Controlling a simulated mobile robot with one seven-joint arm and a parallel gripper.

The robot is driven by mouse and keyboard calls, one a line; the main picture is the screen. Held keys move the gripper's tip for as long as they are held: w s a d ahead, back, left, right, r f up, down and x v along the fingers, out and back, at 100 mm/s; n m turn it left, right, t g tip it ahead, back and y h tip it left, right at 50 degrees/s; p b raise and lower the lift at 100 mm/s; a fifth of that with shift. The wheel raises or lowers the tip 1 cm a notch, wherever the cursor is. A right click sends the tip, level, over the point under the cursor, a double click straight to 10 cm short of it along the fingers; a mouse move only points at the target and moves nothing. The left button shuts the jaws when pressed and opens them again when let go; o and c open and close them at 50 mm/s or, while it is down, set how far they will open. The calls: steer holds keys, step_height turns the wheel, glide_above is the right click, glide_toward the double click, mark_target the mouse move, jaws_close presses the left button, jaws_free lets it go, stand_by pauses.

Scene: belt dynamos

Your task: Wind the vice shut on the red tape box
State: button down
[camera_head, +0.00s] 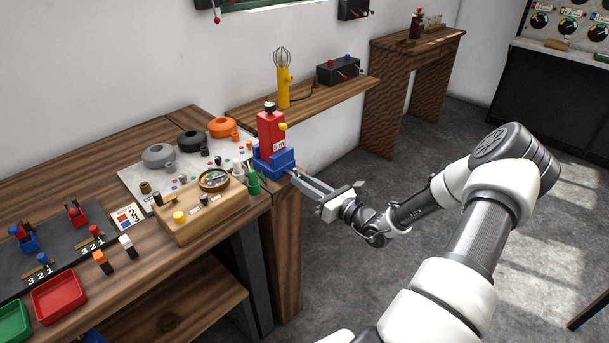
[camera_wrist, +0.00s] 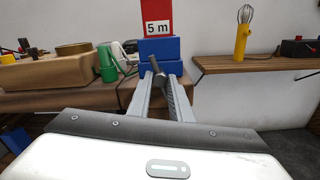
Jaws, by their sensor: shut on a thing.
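The blue vice (camera_head: 274,163) stands at the right end of the wooden bench. The red tape box (camera_head: 270,135) stands upright in it, its "5 m" label showing. In the wrist view the box (camera_wrist: 156,12) rises above the blue vice body (camera_wrist: 160,48); whether the jaws touch it cannot be told. My gripper (camera_head: 297,174) reaches the vice from the right. In the wrist view its grey fingers (camera_wrist: 160,80) are shut on the vice's dark handle (camera_wrist: 154,65), which looks tilted. The fingers partly hide the handle.
A wooden block holder (camera_head: 205,212) and a green cup (camera_head: 253,184) stand left of the vice. Behind it, a wall shelf (camera_head: 310,102) carries a yellow whisk (camera_head: 283,85) and a black box. The floor right of the bench is clear.

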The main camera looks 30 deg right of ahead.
steer(key=shift+m+p, duration=0.35)
steer(key=shift+m, duration=0.25)
steer(key=c, duration=0.9)
jaws_free()
steer(key=v, duration=1.7)
steer(key=shift+s+p, duration=0.3)
steer(key=shift+p, duration=0.05)
